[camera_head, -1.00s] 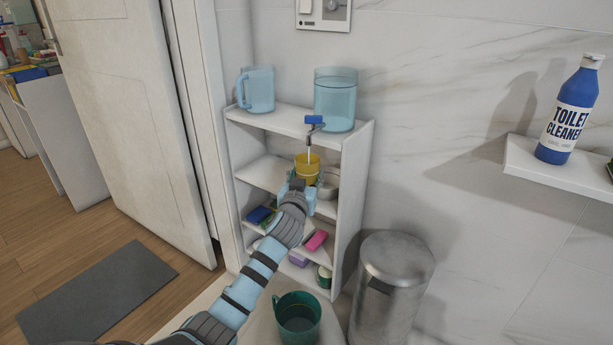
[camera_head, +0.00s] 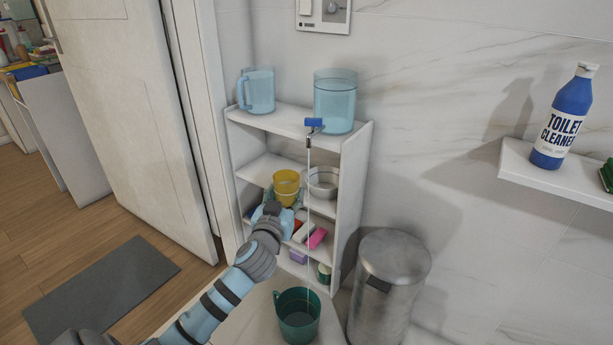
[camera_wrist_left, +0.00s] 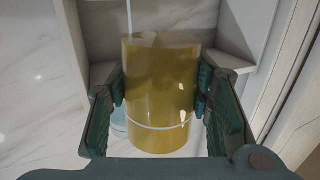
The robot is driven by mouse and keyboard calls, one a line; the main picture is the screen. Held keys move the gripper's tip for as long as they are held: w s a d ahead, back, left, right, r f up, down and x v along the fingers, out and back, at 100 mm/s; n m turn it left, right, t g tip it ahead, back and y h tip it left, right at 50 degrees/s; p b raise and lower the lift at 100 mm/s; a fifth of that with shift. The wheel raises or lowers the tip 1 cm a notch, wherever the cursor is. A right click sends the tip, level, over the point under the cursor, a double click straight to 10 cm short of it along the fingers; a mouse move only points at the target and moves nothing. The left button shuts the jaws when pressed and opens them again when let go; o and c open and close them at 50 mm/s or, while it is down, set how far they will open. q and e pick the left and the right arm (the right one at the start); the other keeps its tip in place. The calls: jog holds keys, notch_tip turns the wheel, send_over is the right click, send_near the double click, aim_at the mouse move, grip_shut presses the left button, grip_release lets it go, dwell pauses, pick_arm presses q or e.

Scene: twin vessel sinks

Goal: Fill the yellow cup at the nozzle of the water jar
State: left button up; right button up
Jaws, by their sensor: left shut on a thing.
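The clear blue water jar (camera_head: 335,102) stands on top of the white shelf unit, and its blue-handled nozzle (camera_head: 313,124) sticks out at the front. A thin water stream (camera_head: 309,215) falls from the nozzle. The translucent yellow cup (camera_head: 286,182) is upright and just left of the stream in the head view. My left gripper (camera_head: 287,198) is shut around the cup's sides. In the left wrist view the cup (camera_wrist_left: 160,90) sits between both fingers, and the stream shows by its rim. I cannot tell how much water is in the cup. My right gripper is not in view.
A green bucket (camera_head: 298,314) stands below, where the stream comes down. A blue pitcher (camera_head: 258,90) stands beside the jar. A metal bowl (camera_head: 323,182) and a pink item (camera_head: 318,238) are on the shelves. A metal bin (camera_head: 390,285) stands right of the shelf unit (camera_head: 352,190).

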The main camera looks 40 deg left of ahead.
aim_at(276, 189)
pick_arm(q)
jog(key=shift+r, duration=0.1)
jog(key=s+r+p, duration=0.2)
jog(key=s, duration=0.1)
jog(key=s+r+p, duration=0.1)
jog(key=shift+s+p, duration=0.25)
jog(key=shift+p, duration=0.05)
jog(key=shift+s, duration=0.2)
jog(key=shift+f, duration=0.1)
